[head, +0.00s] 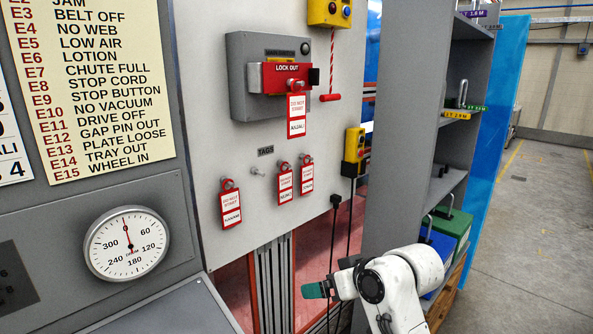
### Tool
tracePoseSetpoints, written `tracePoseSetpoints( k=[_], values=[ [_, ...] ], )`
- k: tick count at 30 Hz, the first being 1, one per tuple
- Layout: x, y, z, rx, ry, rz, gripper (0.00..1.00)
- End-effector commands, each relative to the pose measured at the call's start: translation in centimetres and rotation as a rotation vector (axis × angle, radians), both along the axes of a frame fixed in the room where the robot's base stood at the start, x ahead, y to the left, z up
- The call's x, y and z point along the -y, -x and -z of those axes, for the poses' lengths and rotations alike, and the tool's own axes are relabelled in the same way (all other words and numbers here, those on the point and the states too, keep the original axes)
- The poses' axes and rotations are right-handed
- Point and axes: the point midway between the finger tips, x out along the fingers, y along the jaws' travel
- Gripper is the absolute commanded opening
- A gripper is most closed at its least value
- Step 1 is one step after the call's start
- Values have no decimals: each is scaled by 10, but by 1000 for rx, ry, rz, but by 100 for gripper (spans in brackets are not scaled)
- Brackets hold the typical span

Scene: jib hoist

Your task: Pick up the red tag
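Red-and-white tags hang on a pale panel in the head view. One tag (231,206) hangs on a peg at the left, and two more, a middle tag (285,183) and a right tag (306,175), hang close together. Another red tag (296,116) hangs from the red lock-out bar (287,77) on a grey switch box. Which tag the task means is not clear from the picture. My gripper (316,290) is at the lower right, below the tags and apart from them. Its teal tip points left; its finger gap cannot be made out.
A bare peg (257,171) sits under the TAGS label. A red pull handle (330,97) hangs on a cord, and a yellow button box (353,148) is at the panel's right edge. A grey shelf (399,130) stands to the right. Open floor (535,230) lies farther right.

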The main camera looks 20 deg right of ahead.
Motion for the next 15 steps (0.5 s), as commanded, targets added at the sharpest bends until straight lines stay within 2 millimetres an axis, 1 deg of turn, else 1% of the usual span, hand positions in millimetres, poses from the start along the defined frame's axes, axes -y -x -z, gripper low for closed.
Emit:
tracePoseSetpoints(
  k=[1,2,3,5,6,8,9,11,12,15],
  values=[
    [4,-20,-38,51,2,-12,89],
    [5,-30,-56,77,1,-21,89],
    [6,-42,-80,112,0,-33,89],
    [9,-58,-118,160,3,-51,89],
    [11,-67,-143,192,5,-62,89],
    [13,-79,-181,239,12,-78,89],
    [15,-86,-206,268,15,-89,89],
    [18,-94,-241,306,26,-103,89],
    [19,-98,-263,330,30,-112,89],
    [21,-104,-306,375,45,-129,89]
  ],
)
